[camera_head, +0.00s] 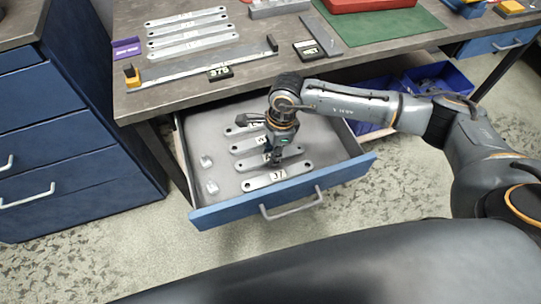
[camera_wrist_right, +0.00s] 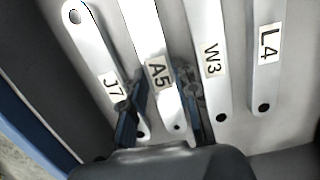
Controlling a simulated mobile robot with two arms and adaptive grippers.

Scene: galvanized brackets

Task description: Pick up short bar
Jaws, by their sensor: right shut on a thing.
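Several short light-grey metal bars with holes lie side by side in the open drawer (camera_head: 228,212). In the right wrist view their labels read J7 (camera_wrist_right: 97,60), A5 (camera_wrist_right: 147,35), W3 (camera_wrist_right: 209,85) and L4 (camera_wrist_right: 267,75). My right gripper (camera_head: 274,160) reaches down into the drawer from above. In the right wrist view its fingers (camera_wrist_right: 162,95) stand on either side of the A5 bar, shut on it, one in the gap towards J7 and one towards W3. The A5 bar still appears level with its neighbours. My left gripper is not in view.
Two small clear objects (camera_head: 206,161) lie at the drawer's left. The workbench (camera_head: 160,103) above holds longer bars (camera_head: 193,45), a steel rule-like bar (camera_head: 205,66) and a green mat (camera_head: 395,30). Blue bins (camera_head: 440,80) stand beneath; a blue cabinet (camera_head: 60,150) is at left.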

